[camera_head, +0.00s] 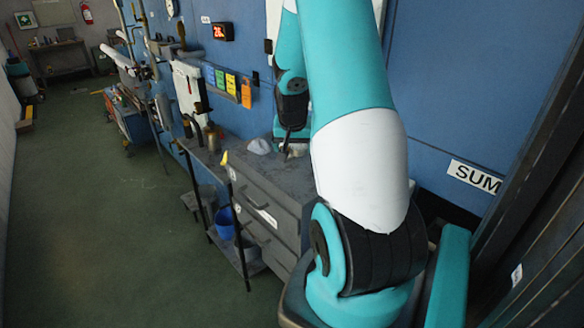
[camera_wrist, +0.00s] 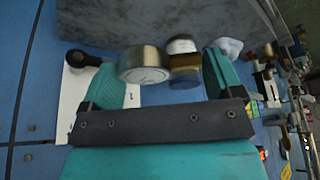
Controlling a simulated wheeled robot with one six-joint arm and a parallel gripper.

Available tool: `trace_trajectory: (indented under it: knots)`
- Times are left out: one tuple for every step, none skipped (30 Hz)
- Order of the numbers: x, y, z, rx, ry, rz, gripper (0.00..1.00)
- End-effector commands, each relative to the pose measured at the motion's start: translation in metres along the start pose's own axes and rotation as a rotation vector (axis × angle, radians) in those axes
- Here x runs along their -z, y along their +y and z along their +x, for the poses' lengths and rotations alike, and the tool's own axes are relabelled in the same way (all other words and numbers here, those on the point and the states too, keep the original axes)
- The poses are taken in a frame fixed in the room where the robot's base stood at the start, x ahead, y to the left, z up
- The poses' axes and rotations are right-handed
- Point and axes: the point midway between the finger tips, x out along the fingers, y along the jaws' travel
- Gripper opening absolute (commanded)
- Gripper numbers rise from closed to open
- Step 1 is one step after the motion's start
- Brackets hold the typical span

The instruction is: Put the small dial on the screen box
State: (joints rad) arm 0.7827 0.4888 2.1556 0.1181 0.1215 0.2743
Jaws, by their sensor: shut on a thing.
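In the wrist view my gripper (camera_wrist: 168,78) has its two teal fingers apart, around a silver round thing with a pale face, which I take for the small dial (camera_wrist: 143,66). The dial lies close against the left finger. A brown, white and blue jar-like thing (camera_wrist: 183,60) shows beside it, toward the right finger; I cannot tell whether it is touched. I cannot clearly make out the screen box in either view.
The grey drawer bench (camera_head: 265,185) stands along the blue wall. A black-knobbed thing (camera_wrist: 80,59) is left of the fingers. The green floor at left is clear.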

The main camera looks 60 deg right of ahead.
Motion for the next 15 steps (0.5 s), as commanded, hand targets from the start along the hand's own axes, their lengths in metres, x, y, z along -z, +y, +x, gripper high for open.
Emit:
trace_trajectory:
  knots:
    - [-0.006,0.000,0.011,-0.002,-0.008,-0.001,0.60]
    - [-0.009,0.000,0.018,-0.002,-0.008,-0.001,0.60]
    - [-0.012,0.000,0.026,-0.002,-0.007,-0.001,0.60]
    - [-0.014,0.000,0.031,-0.001,-0.006,0.000,0.60]
    - [-0.016,0.000,0.035,-0.001,-0.004,0.000,0.60]
    - [-0.017,0.000,0.041,-0.001,-0.004,0.000,0.60]
    - [-0.018,0.000,0.043,0.000,-0.002,0.000,0.60]
    - [-0.019,0.000,0.046,0.000,-0.001,0.000,0.60]
    - [-0.020,0.000,0.048,0.000,-0.001,-0.001,0.60]
    - [-0.021,0.000,0.050,0.000,-0.001,-0.001,0.60]
    - [-0.022,0.000,0.053,0.000,-0.001,-0.001,0.60]
    - [-0.025,0.000,0.058,0.000,-0.003,-0.001,0.60]
    - [-0.026,0.000,0.061,0.000,-0.003,-0.002,0.60]
    - [-0.028,0.000,0.066,0.000,-0.003,-0.002,0.60]
    - [-0.030,0.000,0.071,0.000,-0.003,-0.002,0.60]
